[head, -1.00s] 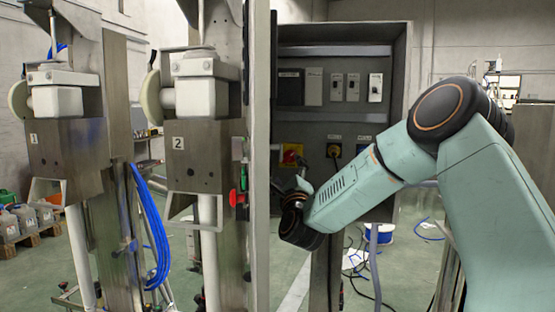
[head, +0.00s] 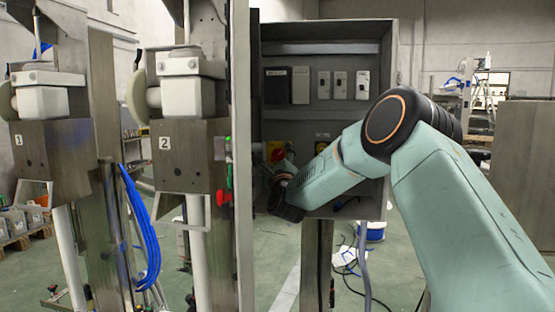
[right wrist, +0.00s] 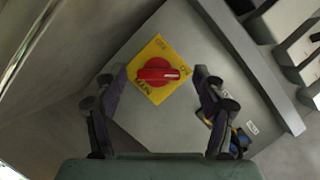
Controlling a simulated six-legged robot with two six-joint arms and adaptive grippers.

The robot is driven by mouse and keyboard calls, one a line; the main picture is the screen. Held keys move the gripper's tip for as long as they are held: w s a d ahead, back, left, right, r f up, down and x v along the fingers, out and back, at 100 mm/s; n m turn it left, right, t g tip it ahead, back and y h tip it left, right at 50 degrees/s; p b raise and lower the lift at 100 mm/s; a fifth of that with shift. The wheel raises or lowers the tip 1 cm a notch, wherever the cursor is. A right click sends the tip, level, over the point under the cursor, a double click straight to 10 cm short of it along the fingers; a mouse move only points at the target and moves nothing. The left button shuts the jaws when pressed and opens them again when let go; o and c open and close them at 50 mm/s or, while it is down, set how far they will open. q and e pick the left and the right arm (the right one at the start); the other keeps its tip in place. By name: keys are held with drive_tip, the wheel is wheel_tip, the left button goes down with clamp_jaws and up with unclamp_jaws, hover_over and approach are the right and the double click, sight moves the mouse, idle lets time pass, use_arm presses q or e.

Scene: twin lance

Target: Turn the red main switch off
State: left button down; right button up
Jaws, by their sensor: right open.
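The red main switch (right wrist: 158,72) is a red knob on a yellow square plate (right wrist: 158,44), on the grey panel of the electrical cabinet. In the right wrist view the plate looks tilted like a diamond and the knob's bar lies nearly level. The lettering is small; OFF seems to be at the upper corner. In the head view the switch (head: 277,156) shows partly beside my right wrist. My right gripper (right wrist: 157,78) is open, one finger on each side of the knob; contact is not visible. In the head view its fingers are mostly hidden by the wrist. My left gripper is not in view.
The cabinet (head: 390,50) has a raised frame around its panel. Several white switches (head: 340,85) sit above the main switch. A steel post (head: 240,100) stands close to the left of my right wrist. Steel machines marked 1 and 2 (head: 188,150) stand further left.

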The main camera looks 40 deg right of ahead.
drive_tip(key=shift+w, duration=0.15)
drive_tip(key=shift+d+f, duration=0.2)
drive_tip(key=shift+d, duration=0.05)
drive_tip(key=shift+c, duration=0.4)
drive_tip(key=shift+a+r, duration=0.15)
drive_tip(key=shift+a, duration=0.05)
drive_tip(key=c, duration=1.1)
